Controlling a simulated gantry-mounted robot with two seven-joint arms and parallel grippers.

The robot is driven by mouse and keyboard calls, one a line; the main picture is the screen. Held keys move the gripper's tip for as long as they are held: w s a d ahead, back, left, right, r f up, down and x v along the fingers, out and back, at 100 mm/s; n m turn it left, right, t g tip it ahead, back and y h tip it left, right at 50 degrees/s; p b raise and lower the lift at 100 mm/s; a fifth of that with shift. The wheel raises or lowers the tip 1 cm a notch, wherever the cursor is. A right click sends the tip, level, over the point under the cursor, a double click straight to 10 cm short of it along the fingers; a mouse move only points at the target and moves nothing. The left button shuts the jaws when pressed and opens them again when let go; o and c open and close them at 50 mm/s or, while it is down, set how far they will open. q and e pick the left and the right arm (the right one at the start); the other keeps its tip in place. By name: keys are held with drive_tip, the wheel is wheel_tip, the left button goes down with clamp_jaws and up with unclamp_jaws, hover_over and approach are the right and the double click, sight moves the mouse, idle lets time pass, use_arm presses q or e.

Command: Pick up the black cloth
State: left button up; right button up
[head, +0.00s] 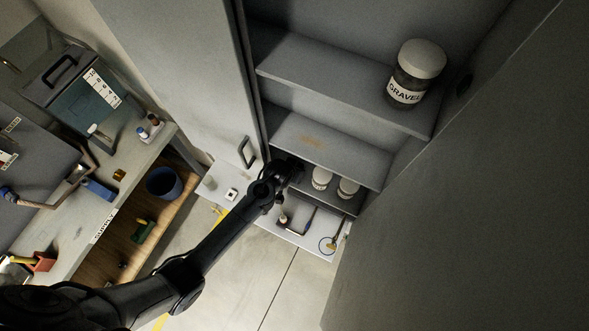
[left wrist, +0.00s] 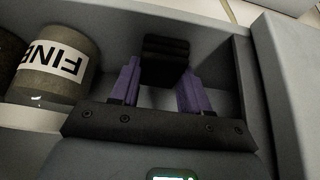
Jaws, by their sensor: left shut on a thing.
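The black cloth (left wrist: 166,50) shows in the left wrist view as a dark folded bundle between the purple fingers of my left gripper (left wrist: 160,78). The gripper is shut on it, inside a grey shelf compartment. In the head view my left arm reaches into the lower part of the grey cabinet, where my left gripper (head: 291,171) is a dark shape. I cannot make out the cloth there. My right gripper is not in view.
A jar labelled FINE (left wrist: 48,70) stands left of the gripper. Two jars stand low in the cabinet, including one white-lidded jar (head: 321,178). A GRAVEL jar (head: 414,75) is on the upper shelf (head: 335,82). A middle shelf (head: 335,150) overhangs. A cluttered bench (head: 70,235) stands left.

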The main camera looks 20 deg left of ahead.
use_arm(q)
drive_tip(key=shift+s+r, duration=0.1)
drive_tip(key=shift+r, duration=0.05)
drive_tip(key=shift+s+r+b, duration=0.1)
drive_tip(key=shift+r+b, duration=0.05)
drive_tip(key=shift+b, duration=0.2)
drive_tip(key=r, duration=0.4)
drive_tip(key=r+b, duration=0.1)
drive_tip(key=r, duration=0.1)
drive_tip(key=shift+s+r, duration=0.1)
drive_tip(key=shift+s, duration=0.2)
drive_tip(key=s+a+b, duration=0.1)
drive_tip(key=s+b, duration=0.1)
drive_tip(key=s, duration=1.7)
drive_tip(key=shift+a, duration=0.3)
drive_tip(key=shift+r, duration=0.1)
